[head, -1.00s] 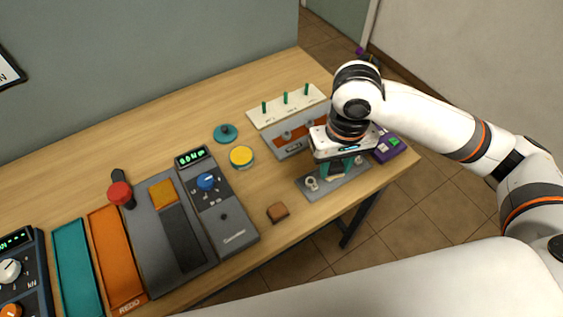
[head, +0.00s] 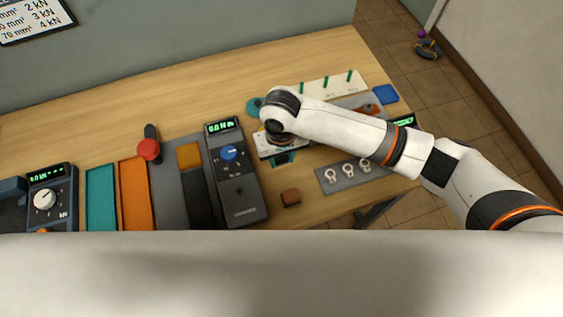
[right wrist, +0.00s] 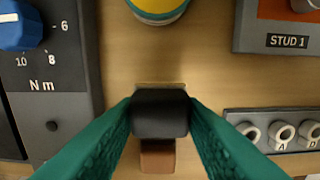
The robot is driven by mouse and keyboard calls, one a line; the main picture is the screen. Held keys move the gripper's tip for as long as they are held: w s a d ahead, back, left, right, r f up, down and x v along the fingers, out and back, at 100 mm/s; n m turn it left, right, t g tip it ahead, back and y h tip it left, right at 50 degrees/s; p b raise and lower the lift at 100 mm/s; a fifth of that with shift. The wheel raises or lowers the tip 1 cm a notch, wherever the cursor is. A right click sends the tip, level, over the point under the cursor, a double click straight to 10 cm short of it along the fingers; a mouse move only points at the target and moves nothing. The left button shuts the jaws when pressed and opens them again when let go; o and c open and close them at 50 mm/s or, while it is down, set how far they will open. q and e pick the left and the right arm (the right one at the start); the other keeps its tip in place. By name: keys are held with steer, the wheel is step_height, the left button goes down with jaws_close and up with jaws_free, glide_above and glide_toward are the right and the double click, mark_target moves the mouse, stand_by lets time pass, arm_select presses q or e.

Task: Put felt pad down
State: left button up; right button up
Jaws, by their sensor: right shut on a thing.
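My right gripper (head: 284,160) hangs over the wooden table, between the grey meter and the lug plate. In the right wrist view its teal fingers (right wrist: 160,118) are shut on a small black block (right wrist: 160,112), which I take to be the felt pad. The pad has a pale edge on its far side and appears above the table; the exact height is unclear. A brown block (head: 291,198) lies on the table near the front edge. In the right wrist view it shows just below the pad (right wrist: 158,157). My left gripper is not in view.
The grey meter with a blue knob (head: 240,190) stands left of the gripper. The grey lug plate (head: 326,183) is to the right. A round yellow-topped tin (right wrist: 160,8) and the stud block (right wrist: 275,35) lie beyond. Bare wood surrounds the brown block.

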mark_target(281, 165)
steer(key=shift+a+f, duration=0.1)
steer(key=shift+f, duration=0.3)
step_height(281, 165, down, 3)
steer(key=shift+f+p, duration=0.1)
steer(key=shift+p, duration=0.2)
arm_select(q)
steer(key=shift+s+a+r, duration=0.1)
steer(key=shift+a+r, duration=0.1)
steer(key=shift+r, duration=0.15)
arm_select(e)
steer(key=shift+f, duration=0.25)
steer(key=shift+s, duration=0.1)
steer(key=shift+f, duration=0.15)
steer(key=o, duration=0.9)
arm_select(q)
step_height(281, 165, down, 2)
steer(key=shift+b, duration=1)
arm_select(e)
step_height(281, 165, up, 12)
steer(key=shift+r, duration=0.15)
